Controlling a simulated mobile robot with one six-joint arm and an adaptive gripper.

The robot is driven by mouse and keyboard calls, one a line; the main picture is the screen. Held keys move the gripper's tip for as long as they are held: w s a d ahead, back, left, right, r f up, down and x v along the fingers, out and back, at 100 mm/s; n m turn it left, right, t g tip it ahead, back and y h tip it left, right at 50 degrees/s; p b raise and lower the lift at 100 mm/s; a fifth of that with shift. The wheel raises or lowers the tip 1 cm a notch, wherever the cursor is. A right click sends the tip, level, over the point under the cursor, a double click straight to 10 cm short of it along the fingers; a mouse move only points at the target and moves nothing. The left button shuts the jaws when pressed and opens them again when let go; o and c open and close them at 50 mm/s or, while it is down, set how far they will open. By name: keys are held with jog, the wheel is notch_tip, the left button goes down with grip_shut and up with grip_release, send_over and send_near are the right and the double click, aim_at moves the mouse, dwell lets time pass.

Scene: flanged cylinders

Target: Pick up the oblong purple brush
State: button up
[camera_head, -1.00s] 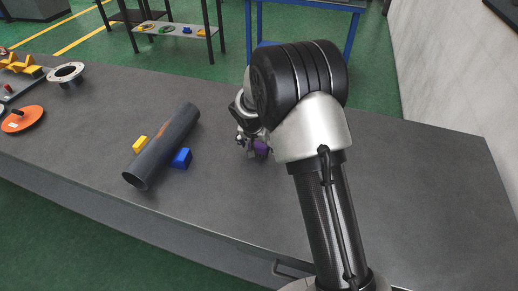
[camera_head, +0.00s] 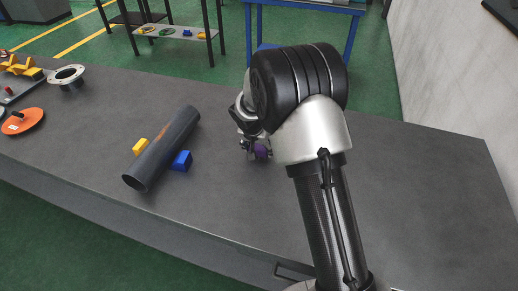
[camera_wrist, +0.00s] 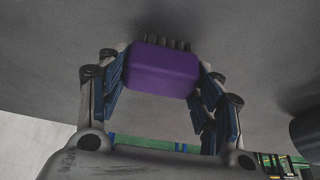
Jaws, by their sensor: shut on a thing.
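The oblong purple brush (camera_wrist: 163,70) lies between the two fingers of my gripper (camera_wrist: 160,85) in the wrist view, with dark bristle tufts along its far edge. Both fingers touch its ends, and the gripper is shut on it. In the head view a small part of the purple brush (camera_head: 262,152) shows below my gripper (camera_head: 254,150); my arm hides the rest. The brush is close to the grey table top (camera_head: 225,200); I cannot tell whether it touches it.
A dark pipe (camera_head: 163,148) lies left of my gripper, between a yellow block (camera_head: 140,146) and a blue block (camera_head: 181,161). A flanged cylinder (camera_head: 68,76) and an orange disc (camera_head: 22,121) are at the far left. The table right of my arm is clear.

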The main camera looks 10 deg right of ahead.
aim_at(259, 146)
notch_tip(259, 146, up, 20)
jog(key=p, duration=0.5)
jog(key=shift+p, duration=0.4)
jog(key=o, duration=0.5)
jog(key=c, duration=0.3)
jog(key=shift+c, duration=0.2)
